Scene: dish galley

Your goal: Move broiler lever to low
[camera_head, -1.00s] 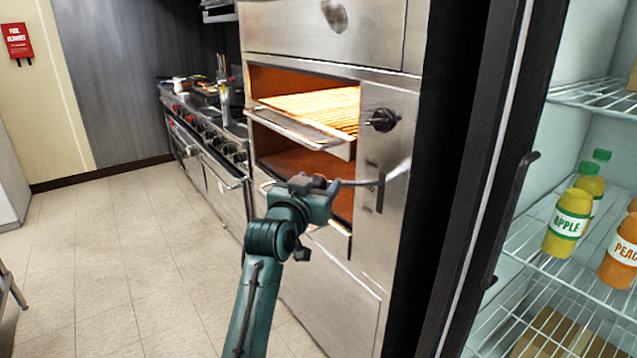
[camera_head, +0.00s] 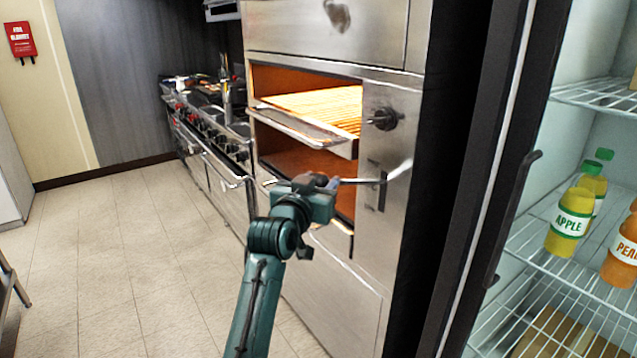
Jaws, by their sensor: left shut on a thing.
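The broiler (camera_head: 345,258) is a tall steel unit with a glowing orange opening and a pulled-out rack (camera_head: 303,127). Its lever (camera_head: 360,181) is a thin metal rod that comes out of a dark vertical slot (camera_head: 378,190) on the right front panel, below a black knob (camera_head: 384,118). My left gripper (camera_head: 327,184) is shut on the lever near its outer end, in front of the lower opening. The fingertips are small and partly hidden by the gripper body. My right gripper is not in view.
An open fridge with wire shelves holds an apple bottle (camera_head: 569,220) and a peach bottle (camera_head: 622,252) at the right. Its dark door edge with a handle (camera_head: 514,215) stands near the broiler. A range (camera_head: 208,135) stands behind; the tiled floor at left is clear.

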